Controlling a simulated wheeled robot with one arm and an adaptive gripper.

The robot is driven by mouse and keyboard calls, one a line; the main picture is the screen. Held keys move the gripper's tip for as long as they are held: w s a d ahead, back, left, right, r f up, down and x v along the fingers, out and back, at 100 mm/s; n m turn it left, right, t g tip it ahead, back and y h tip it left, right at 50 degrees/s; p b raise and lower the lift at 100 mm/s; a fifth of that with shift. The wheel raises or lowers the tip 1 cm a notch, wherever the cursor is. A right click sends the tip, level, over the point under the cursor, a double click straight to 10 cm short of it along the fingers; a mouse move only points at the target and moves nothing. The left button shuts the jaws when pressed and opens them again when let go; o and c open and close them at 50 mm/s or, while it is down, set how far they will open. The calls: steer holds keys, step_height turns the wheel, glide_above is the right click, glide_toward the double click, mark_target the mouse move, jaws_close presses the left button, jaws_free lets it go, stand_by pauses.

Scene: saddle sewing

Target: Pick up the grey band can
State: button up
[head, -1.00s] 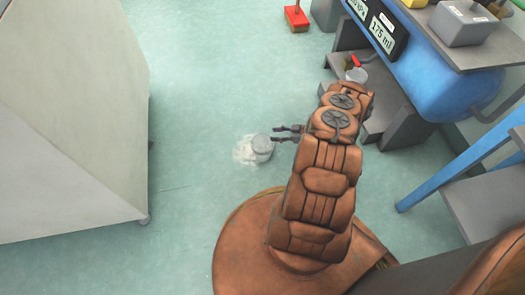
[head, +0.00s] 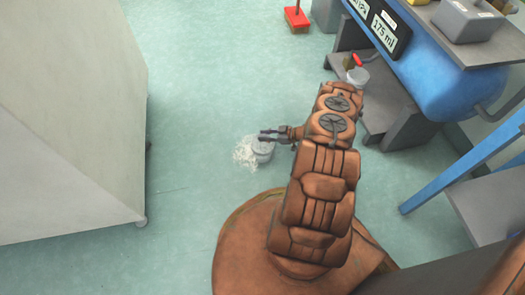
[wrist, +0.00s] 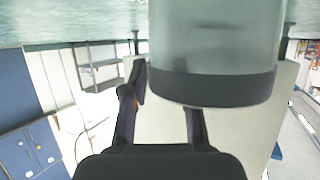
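The can (head: 262,148) is a pale grey cylinder on the floor, left of my arm, at the edge of a white scattered patch. In the wrist view, which is upside down, the can (wrist: 215,45) is large at the top and shows a dark grey band at one end. My gripper (head: 268,135) is at the can, with its fingers partly covering it in the head view. In the wrist view my gripper (wrist: 166,92) has its fingers apart, one beside the can and the other's tip hidden behind it. Contact cannot be told.
The white patch (head: 243,154) lies left of the can. A large pale cabinet (head: 75,120) stands at the left. At the right are a blue tank (head: 425,75) and a grey stepped base (head: 385,115) with another pale can (head: 357,77). A red brush (head: 296,18) is at the back.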

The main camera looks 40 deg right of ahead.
jaws_close()
stand_by(0.5)
